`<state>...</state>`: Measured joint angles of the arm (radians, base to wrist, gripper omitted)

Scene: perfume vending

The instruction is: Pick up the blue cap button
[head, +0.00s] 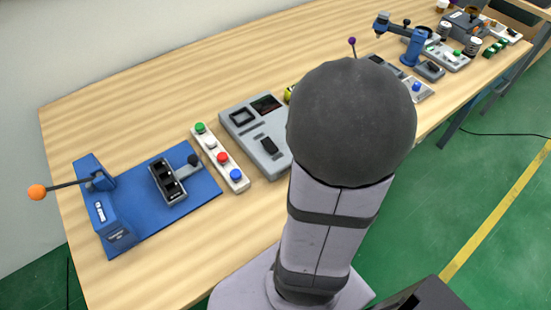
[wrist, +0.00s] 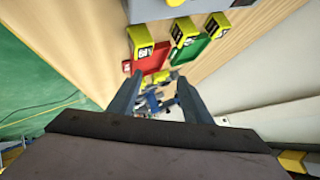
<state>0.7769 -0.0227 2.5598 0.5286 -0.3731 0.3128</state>
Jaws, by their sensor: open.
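In the head view, a blue round button (head: 236,174) sits at the near end of a white strip (head: 222,157) that also carries a green, a white and a red button. Another blue button (head: 417,87) shows on a small grey panel further right. I cannot tell which one is the blue cap button. My gripper (wrist: 158,80) shows in the wrist view with its two fingers apart and nothing held between them. Small blue and yellow things lie far beyond the fingers, too small to name. My gripper is not visible in the head view.
A blue lever base (head: 135,235) with an orange-knobbed lever stands left. A grey panel (head: 240,102) lies right of the strip. More devices stand at the far right. In the wrist view, yellow-and-black boxes (wrist: 142,38) stand by a red tray (wrist: 161,57) and a green tray (wrist: 202,44).

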